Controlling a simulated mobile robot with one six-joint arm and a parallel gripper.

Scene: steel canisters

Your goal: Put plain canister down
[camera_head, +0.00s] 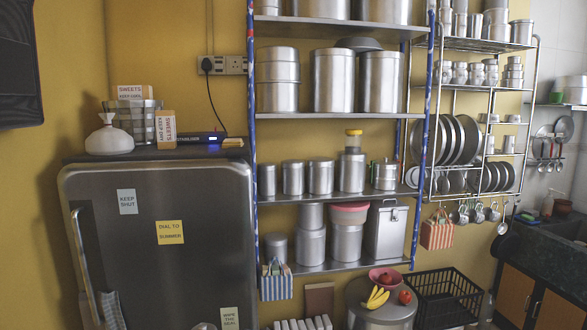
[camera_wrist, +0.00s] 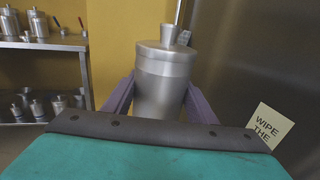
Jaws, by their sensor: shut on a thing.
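The plain canister (camera_wrist: 164,85) is a brushed steel cylinder with a lid and a small knob on top. It stands upright in the middle of the wrist view. My gripper (camera_wrist: 160,96) has its purple fingers on either side of the canister and is shut on it. The canister's bottom is hidden behind the dark bar and teal part of my gripper. In the head view my gripper is not seen. A small grey rounded top (camera_head: 205,326) shows at the bottom edge there, but I cannot tell if it is this canister.
A dark fridge (camera_head: 160,265) with notes stands at left. A blue-posted shelf rack (camera_head: 320,199) holds several steel canisters. A black crate (camera_head: 446,298) and a large drum (camera_head: 380,318) with fruit stand low at right. In the wrist view, shelves (camera_wrist: 40,43) with canisters stand at left.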

